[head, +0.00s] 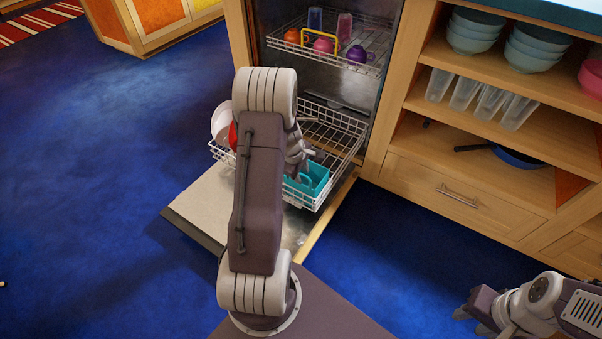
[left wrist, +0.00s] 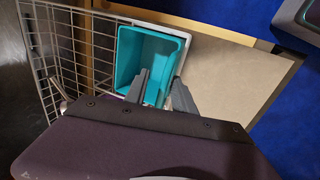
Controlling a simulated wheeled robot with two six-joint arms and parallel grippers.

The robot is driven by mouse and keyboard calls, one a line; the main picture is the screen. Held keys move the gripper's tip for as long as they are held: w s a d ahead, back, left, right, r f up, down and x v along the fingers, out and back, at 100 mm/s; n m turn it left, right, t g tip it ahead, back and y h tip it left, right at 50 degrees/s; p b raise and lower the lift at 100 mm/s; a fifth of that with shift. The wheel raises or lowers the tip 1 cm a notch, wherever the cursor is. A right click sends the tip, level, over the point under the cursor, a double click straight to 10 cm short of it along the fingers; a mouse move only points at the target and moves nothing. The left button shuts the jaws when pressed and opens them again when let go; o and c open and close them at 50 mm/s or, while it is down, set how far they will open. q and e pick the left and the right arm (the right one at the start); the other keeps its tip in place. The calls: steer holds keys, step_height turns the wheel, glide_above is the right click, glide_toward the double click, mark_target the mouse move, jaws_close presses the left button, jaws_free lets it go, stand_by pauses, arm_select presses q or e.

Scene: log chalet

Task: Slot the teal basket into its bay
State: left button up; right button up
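The teal basket (head: 318,178) is an open box at the front right corner of the pulled-out lower dishwasher rack (head: 345,150). It also shows in the left wrist view (left wrist: 130,50), empty inside, with a pale grey frame (left wrist: 187,55) along its edge. I cannot tell whether it sits fully down in that frame. My left gripper (head: 300,165) is over the basket, partly hidden by my arm. In the left wrist view its fingers (left wrist: 160,90) are apart, one over the basket's opening and one beyond its side wall. My right gripper (head: 470,316) is at the lower right, away from the rack.
The dishwasher door (head: 205,205) lies open below the rack. A white plate (head: 220,118) and a red item (head: 232,135) stand at the rack's left. The upper rack (head: 370,45) holds cups. Shelves with bowls (head: 475,32) and glasses (head: 478,97) stand right. Blue floor is clear.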

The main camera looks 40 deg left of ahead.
arm_select(q)
steer(key=p+v, duration=0.8)
steer(key=v, duration=0.4)
steer(key=s+d+r+m, duration=0.1)
steer(key=s+d+m, duration=0.2)
steer(key=d+m, duration=0.3)
steer(key=s+d+r+m+g, duration=0.1)
steer(key=s+d+r+m, duration=0.1)
steer(key=s+d+m, duration=0.2)
steer(key=s+d+r+m+g, duration=0.1)
steer(key=s+d+m, duration=0.3)
steer(key=d+m, duration=0.5)
steer(key=shift+d+r+h+b, duration=0.3)
steer(key=shift+d+r, duration=0.15)
steer(key=shift+d, duration=0.3)
steer(key=shift+w+r, duration=0.1)
